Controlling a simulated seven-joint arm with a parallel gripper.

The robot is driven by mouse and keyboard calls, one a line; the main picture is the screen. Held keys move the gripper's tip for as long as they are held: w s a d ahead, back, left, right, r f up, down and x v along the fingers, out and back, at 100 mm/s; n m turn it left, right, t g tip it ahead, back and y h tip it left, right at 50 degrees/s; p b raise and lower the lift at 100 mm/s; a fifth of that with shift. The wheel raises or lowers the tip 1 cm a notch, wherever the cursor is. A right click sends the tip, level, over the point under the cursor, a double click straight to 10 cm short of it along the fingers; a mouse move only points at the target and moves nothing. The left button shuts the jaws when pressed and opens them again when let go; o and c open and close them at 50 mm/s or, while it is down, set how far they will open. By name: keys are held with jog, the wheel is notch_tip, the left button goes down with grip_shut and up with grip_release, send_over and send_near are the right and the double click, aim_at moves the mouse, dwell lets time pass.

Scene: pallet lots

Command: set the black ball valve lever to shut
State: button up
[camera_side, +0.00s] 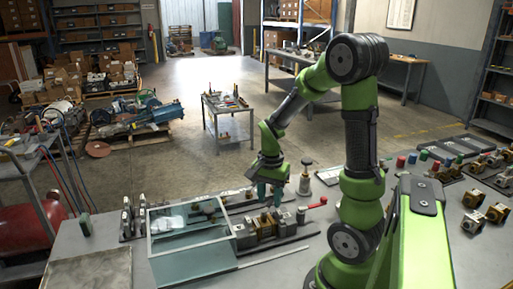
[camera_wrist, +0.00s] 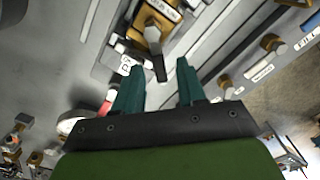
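My gripper (camera_wrist: 158,75) points down over the bench with its two teal fingers spread apart; nothing is held between them. In the wrist view, a brass valve (camera_wrist: 160,12) with a grey hub carries a short black lever (camera_wrist: 160,68). The lever's free end points toward my gripper and appears in the gap between the fingertips. I cannot tell whether either finger touches it. In the side view my gripper (camera_side: 269,194) is above a brass valve block on a grey base. The black lever is not clear there.
A red-handled lever (camera_side: 317,202) lies right of the block; red also shows beside the left finger in the wrist view. A glass-topped frame (camera_side: 190,262) stands left of the block. A brass post with a black knob (camera_side: 305,178) stands behind. Loose brass fittings (camera_side: 474,222) lie at right.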

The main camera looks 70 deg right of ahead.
grip_shut()
jog(key=shift+w+n, duration=0.2)
jog(key=shift+n, duration=0.2)
dwell(0.4)
jog(key=shift+w+a+n, duration=0.2)
jog(key=shift+w+n, duration=0.25)
jog(key=shift+n, duration=0.9)
jog(key=shift+w+a+n, duration=0.2)
jog(key=shift+w+n, duration=0.25)
jog(key=shift+n, duration=0.95)
jog(key=shift+w+a+n, duration=0.2)
jog(key=shift+w+n, duration=0.25)
jog(key=shift+n, duration=0.9)
grip_release()
